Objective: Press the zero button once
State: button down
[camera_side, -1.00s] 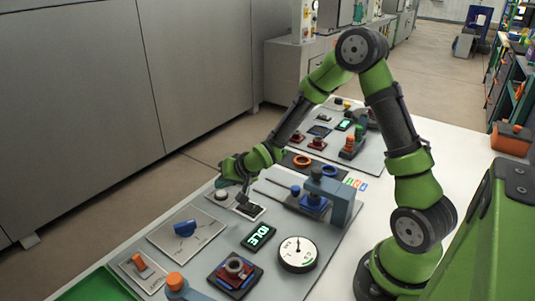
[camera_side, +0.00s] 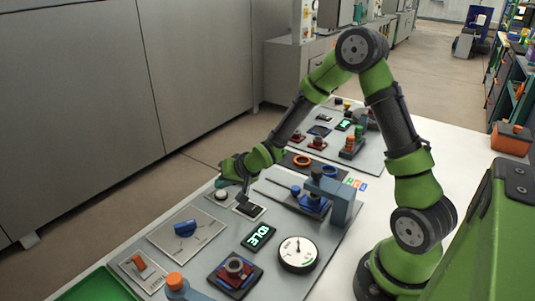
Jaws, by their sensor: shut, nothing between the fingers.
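My gripper (camera_side: 243,196) is shut and empty. It points down at the far left part of the near panel, with its tips at or just above a small dark plate with a pale border (camera_side: 258,213). I cannot tell whether they touch. A pale round button (camera_side: 221,195) on a dark base sits just left of the gripper. No label for the zero button is readable. A round white dial (camera_side: 298,254) with a dark needle stands near the panel's right side. A display (camera_side: 258,237) beside it reads IDLE in green.
A blue knob (camera_side: 185,229), an orange switch (camera_side: 138,263) and a red-and-dark fixture (camera_side: 236,269) are nearer the camera. A blue-grey bracket (camera_side: 340,203) stands right of the gripper. A second panel (camera_side: 371,160) with several controls lies behind.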

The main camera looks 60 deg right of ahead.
aim_at(225, 194)
jog(key=shift+f, duration=0.2)
jog(key=shift+f, duration=0.25)
jog(key=shift+f, duration=0.45)
dwell(0.8)
jog(key=shift+r, duration=0.85)
jog(key=shift+r, duration=2.55)
